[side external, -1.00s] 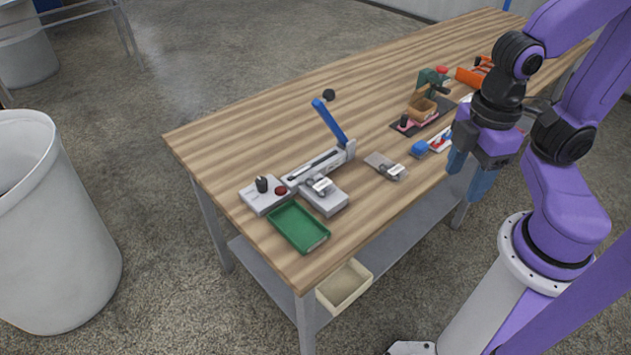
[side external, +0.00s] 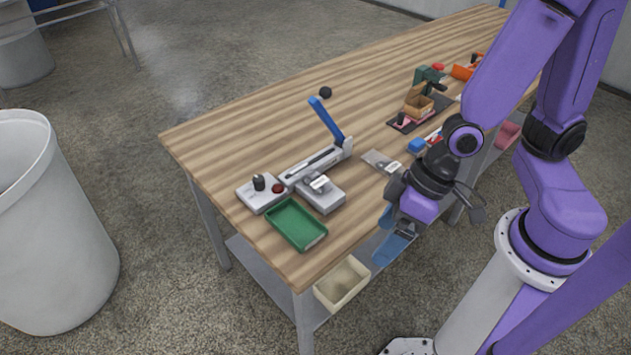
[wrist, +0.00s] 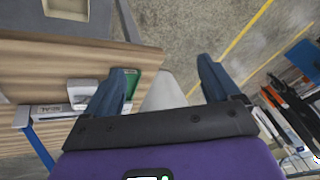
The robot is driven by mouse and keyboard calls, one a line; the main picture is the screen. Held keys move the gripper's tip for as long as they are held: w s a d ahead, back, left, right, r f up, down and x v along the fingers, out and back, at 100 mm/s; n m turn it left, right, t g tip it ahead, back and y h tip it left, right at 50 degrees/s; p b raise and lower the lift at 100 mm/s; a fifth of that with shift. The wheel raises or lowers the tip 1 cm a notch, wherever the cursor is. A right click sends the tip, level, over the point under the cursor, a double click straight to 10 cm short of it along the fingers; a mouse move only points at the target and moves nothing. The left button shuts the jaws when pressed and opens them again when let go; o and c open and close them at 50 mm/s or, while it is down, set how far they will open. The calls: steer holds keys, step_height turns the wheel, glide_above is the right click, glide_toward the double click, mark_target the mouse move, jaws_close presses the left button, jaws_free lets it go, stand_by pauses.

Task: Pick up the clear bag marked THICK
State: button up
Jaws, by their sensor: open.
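A small clear bag with dark contents and a pale label (side external: 381,162) lies flat on the table near its front edge, partly behind my wrist in the side view. A second bag with a pale label (side external: 318,183) lies on the grey platform of the blue-handled sealer. The labels are too small to read, so I cannot tell which says THICK. My gripper (side external: 389,232) is open and empty, out past the table's front edge and apart from both bags. In the wrist view its blue fingers (wrist: 158,82) are spread, with floor between them.
The sealer with its raised blue handle (side external: 327,119) and a green tray (side external: 296,224) stand left of my gripper. A cream bin (side external: 343,283) sits on the lower shelf. The back of the table is mostly clear.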

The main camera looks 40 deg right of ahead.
steer(key=w+f+m+t, duration=0.2)
steer(key=w+f+t, duration=0.1)
steer(key=w+f, duration=0.1)
steer(key=m+t+h, duration=0.4)
steer(key=t, duration=0.4)
glide_toward(310, 174)
steer(key=shift+w+a+f+g, duration=0.15)
steer(key=shift+w+f, duration=0.25)
steer(key=shift+w, duration=0.2)
steer(key=shift+w+a+f+g, duration=0.15)
steer(key=shift+w+f, duration=0.25)
steer(key=shift+w, duration=0.25)
steer(key=shift+r+x, duration=0.1)
steer(key=shift+x, duration=1.2)
steer(key=shift+r+x, duration=0.15)
steer(key=shift+x, duration=1.2)
steer(key=shift+w+d, duration=0.15)
steer(key=shift+d, duration=0.05)
steer(key=c, duration=1.1)
steer(key=shift+c, duration=0.2)
steer(key=shift+r, duration=0.1)
